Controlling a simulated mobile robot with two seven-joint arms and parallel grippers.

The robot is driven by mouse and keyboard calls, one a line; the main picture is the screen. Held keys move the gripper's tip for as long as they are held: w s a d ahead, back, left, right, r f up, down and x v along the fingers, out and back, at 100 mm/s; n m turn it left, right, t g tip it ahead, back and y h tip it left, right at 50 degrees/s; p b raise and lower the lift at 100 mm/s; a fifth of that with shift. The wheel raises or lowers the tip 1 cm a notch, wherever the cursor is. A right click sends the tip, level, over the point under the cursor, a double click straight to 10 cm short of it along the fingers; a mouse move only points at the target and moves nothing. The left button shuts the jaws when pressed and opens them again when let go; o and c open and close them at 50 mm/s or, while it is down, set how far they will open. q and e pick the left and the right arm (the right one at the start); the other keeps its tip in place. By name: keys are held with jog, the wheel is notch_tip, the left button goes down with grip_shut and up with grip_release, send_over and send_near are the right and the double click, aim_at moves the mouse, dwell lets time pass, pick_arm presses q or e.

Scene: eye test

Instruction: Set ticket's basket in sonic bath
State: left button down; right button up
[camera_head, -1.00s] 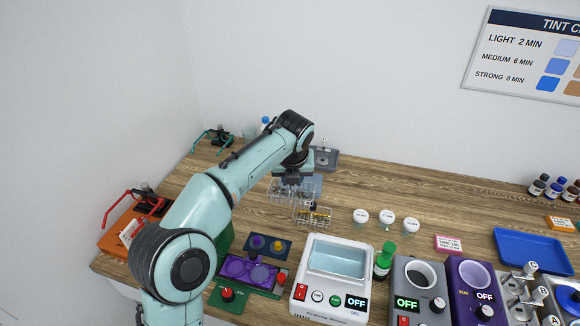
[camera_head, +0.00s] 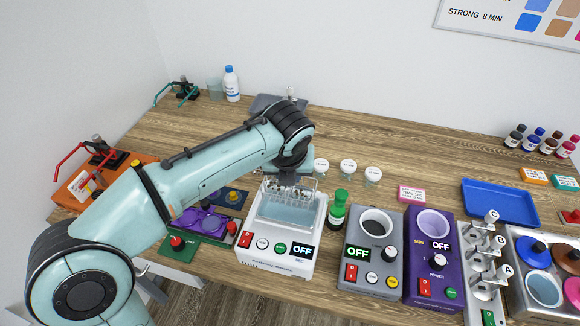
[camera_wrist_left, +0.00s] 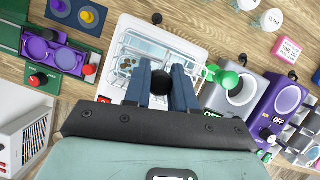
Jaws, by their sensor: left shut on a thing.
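My left gripper (camera_head: 291,184) is shut on a wire basket (camera_head: 299,194). The basket holds small round pieces; their kind is too small to tell. It is over the back part of the basin of the white sonic bath (camera_head: 272,258); I cannot tell how far above the water. In the left wrist view, the fingers (camera_wrist_left: 160,88) close around a black knob, with the wire basket (camera_wrist_left: 128,66) below them and the bath (camera_wrist_left: 114,92) around it. The bath's display reads OFF.
Lidded jars (camera_head: 347,167) stand behind.

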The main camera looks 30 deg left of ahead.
aim_at(288, 197)
pick_arm(q)
notch_tip(288, 197, down, 3)
jog(key=shift+s+a+r+b, duration=0.1)
jog(key=shift+r+b, duration=0.05)
jog(key=shift+b, duration=0.95)
jog(key=shift+f+b, duration=0.45)
jog(key=shift+f, duration=0.3)
notch_tip(288, 197, down, 4)
jog(key=shift+f+b, duration=0.1)
jog(key=shift+b, duration=1.15)
jog(key=shift+f+b, duration=0.6)
jog(key=shift+f, duration=0.5)
pick_arm(e)
notch_tip(288, 197, down, 7)
jog(key=s, duration=0.1)
pick_arm(q)
jog(key=shift+f, duration=0.25)
jog(key=c, duration=0.5)
grip_release()
